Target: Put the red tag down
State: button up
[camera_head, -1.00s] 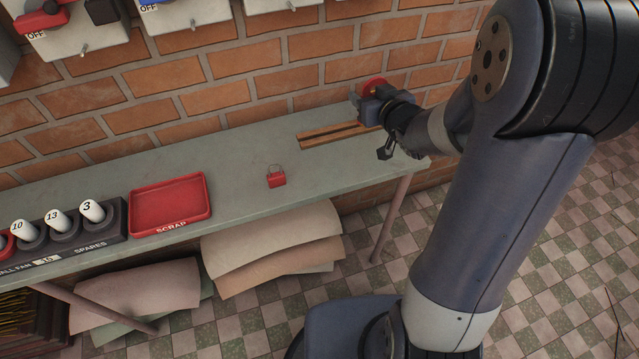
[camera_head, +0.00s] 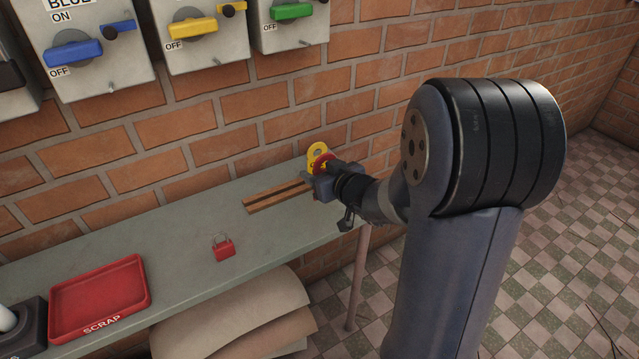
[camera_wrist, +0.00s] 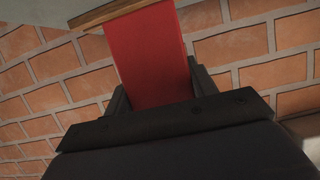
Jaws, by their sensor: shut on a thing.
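The red tag (camera_wrist: 152,50) is between the two fingers of my gripper (camera_wrist: 158,90) in the wrist view, a flat red strip pointing away from the jaws. In the head view my gripper (camera_head: 322,184) is at the right end of the shelf, near the right end of a slotted wooden rack (camera_head: 270,197). A bit of red (camera_head: 320,166) shows at the jaws, with a yellow piece with a hole (camera_head: 317,152) directly above it. I cannot tell whether the yellow piece belongs to the tag, or whether the tag touches the rack.
A red padlock (camera_head: 223,250) sits on the grey shelf (camera_head: 175,250), left of the rack. A red scrap tray (camera_head: 98,297) is farther left. Switch boxes with blue (camera_head: 75,55), yellow (camera_head: 193,28) and green (camera_head: 292,11) handles hang on the brick wall. Shelf between padlock and rack is bare.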

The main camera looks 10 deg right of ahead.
notch_tip(320, 180, down, 2)
jog(key=shift+f+b, duration=0.6)
jog(key=shift+b, duration=0.05)
jog(key=o, duration=1)
jog(key=shift+r, duration=0.1)
jog(key=shift+r+p, duration=0.3)
jog(key=shift+p, duration=0.05)
jog(key=shift+r+p+v, duration=0.15)
jog(key=shift+p+v, duration=0.6)
jog(key=shift+v, duration=2.3)
jog(key=shift+r+p+v, duration=0.15)
jog(key=shift+p+v, duration=0.55)
jog(key=shift+v, duration=2.3)
